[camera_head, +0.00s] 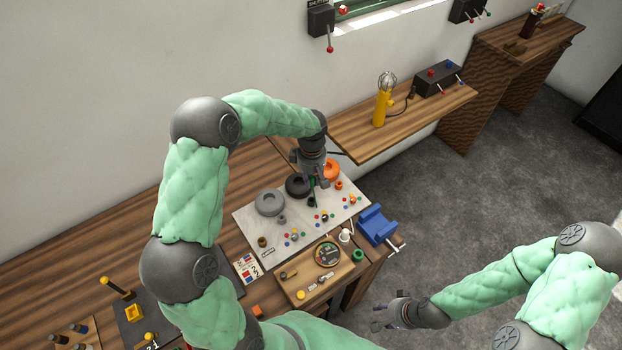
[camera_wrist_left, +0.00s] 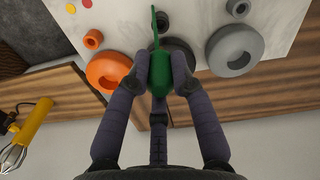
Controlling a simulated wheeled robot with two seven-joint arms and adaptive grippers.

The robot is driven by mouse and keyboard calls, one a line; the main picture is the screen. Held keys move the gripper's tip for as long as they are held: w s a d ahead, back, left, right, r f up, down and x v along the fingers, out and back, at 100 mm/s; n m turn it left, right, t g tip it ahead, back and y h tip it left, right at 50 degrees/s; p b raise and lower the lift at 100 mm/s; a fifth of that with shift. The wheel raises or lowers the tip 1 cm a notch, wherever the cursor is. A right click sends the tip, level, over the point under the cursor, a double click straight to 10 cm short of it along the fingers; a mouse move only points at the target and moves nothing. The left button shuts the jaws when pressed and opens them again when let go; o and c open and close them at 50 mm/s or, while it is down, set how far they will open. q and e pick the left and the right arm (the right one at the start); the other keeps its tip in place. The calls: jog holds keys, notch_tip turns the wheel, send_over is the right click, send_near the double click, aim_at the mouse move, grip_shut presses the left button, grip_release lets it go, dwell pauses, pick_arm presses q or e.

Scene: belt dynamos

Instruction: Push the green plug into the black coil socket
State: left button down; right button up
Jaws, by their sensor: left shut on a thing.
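My left gripper (camera_head: 318,184) is above the white board (camera_head: 247,217), close to the black coil socket (camera_head: 296,187). In the left wrist view its fingers (camera_wrist_left: 160,80) are shut around the green plug (camera_wrist_left: 160,72), whose thin end extends toward the board. The black coil socket (camera_wrist_left: 184,47) lies partly behind the plug and a finger there. Whether the plug touches the socket cannot be told. In the head view the plug is mostly covered by the gripper. My right gripper (camera_head: 376,317) is open and empty over the floor, away from the bench.
A grey ring (camera_head: 269,202) and an orange ring (camera_head: 333,171) flank the socket on the board. Several small coloured parts lie in front. A blue vise (camera_head: 377,224) stands at the board's right, and a wooden tray (camera_head: 295,287) with a meter sits nearer.

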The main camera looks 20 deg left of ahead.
aim_at(312, 188)
pick_arm(q)
jog(key=shift+f, duration=0.1)
jog(key=shift+f+b, duration=2.5)
jog(key=shift+f, duration=0.35)
jog(key=shift+b, duration=0.5)
jog(key=shift+f+b, duration=1.35)
jog(key=shift+f, duration=0.25)
jog(key=c, duration=1.5)
grip_release()
jog(key=o, duration=0.5)
